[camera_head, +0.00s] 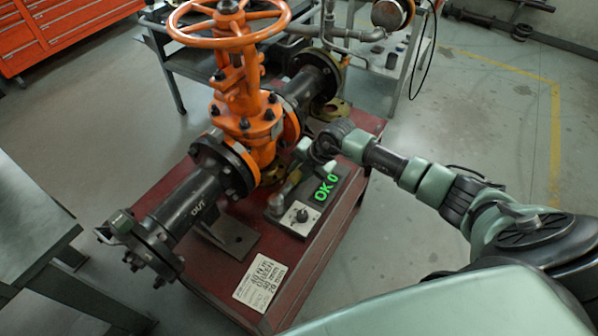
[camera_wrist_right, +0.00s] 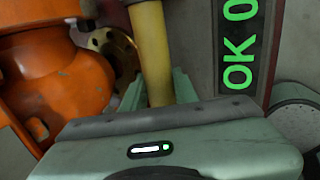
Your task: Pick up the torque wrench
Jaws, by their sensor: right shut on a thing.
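My right gripper (camera_head: 300,156) is at the red bench, just right of the orange valve body and beside the green "OK 0" display. In the right wrist view its fingers (camera_wrist_right: 157,90) are shut on a yellow cylindrical grip, which I take to be the torque wrench (camera_wrist_right: 151,45). The grip runs up and out of the top of that view, and its lower end is hidden behind the gripper body. In the head view the wrist hides most of the wrench. I cannot tell whether it is clear of the bench. My left gripper is not in view.
The orange gate valve (camera_head: 240,90) with its handwheel (camera_head: 228,22) stands close left of my gripper, on black flanged pipe (camera_head: 185,205). The display (camera_head: 327,188) and a knob box (camera_head: 300,217) sit close by. A paper label (camera_head: 260,282) lies on the red bench (camera_head: 215,270).

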